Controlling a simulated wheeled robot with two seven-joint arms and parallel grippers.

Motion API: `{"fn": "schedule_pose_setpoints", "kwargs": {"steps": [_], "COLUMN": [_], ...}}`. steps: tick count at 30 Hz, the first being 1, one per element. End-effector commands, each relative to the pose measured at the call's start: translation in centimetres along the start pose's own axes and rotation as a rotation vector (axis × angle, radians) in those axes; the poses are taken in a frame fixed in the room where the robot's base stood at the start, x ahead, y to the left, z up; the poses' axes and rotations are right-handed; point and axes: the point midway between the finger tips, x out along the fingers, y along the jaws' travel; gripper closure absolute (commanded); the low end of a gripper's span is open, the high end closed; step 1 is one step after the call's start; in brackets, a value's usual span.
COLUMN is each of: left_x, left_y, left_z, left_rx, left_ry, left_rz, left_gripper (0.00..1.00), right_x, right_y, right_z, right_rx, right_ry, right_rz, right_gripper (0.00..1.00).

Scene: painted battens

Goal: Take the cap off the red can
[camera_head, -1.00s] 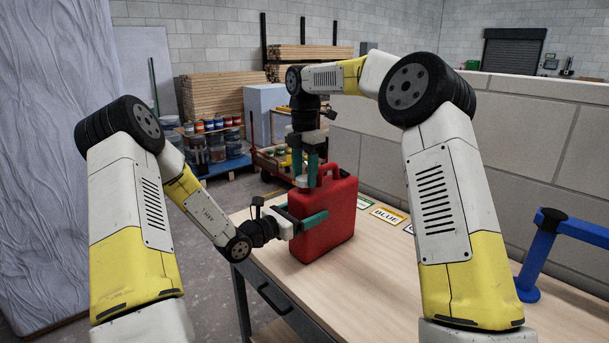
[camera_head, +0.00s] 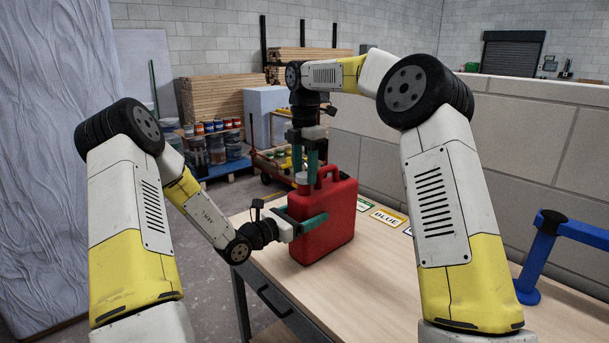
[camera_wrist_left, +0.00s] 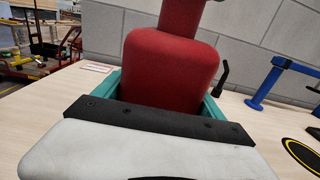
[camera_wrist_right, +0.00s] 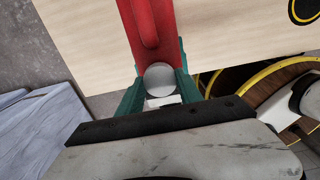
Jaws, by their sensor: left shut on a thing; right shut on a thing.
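The red can (camera_head: 335,215) stands upright on the table and shows large in the left wrist view (camera_wrist_left: 170,65). My left gripper (camera_head: 298,219) is shut on the can's body from the side, with a teal finger along each face. The pale round cap (camera_head: 302,178) is at the can's top, at the left of its handle. My right gripper (camera_head: 306,168) points down from above and is shut on the cap. In the right wrist view the cap (camera_wrist_right: 160,78) sits between the teal fingers. I cannot tell whether the cap is clear of the neck.
The wooden table (camera_head: 345,290) is bare in front of the can. Label cards, one reading BLUE (camera_head: 388,217), lie to the right of the can. A low block wall (camera_head: 500,150) runs behind the table. A blue barrier post (camera_head: 535,265) stands at the right.

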Motion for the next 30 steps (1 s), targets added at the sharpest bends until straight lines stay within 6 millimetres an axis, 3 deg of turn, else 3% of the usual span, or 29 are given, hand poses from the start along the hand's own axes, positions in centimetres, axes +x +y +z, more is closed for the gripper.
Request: {"fn": "schedule_pose_setpoints", "kwargs": {"steps": [15, 24, 30], "left_x": [0.0, 0.0, 0.0], "left_y": [0.0, 0.0, 0.0], "left_z": [0.0, 0.0, 0.0], "left_rx": [-0.001, -0.001, -0.001], "left_ry": [0.000, 0.000, 0.000], "left_rz": [0.000, 0.000, 0.000], "left_gripper": [1.00, 1.00, 1.00], "right_x": [-0.8, -4.1, -4.6], "right_y": [0.0, 0.1, 0.0], "right_z": [-0.1, 0.0, -0.1], "right_rx": [-0.001, -0.001, -0.001], "right_ry": [0.001, 0.000, 0.001], "right_rz": [0.001, 0.001, -0.001], "right_gripper": [1.00, 1.00, 1.00]}}
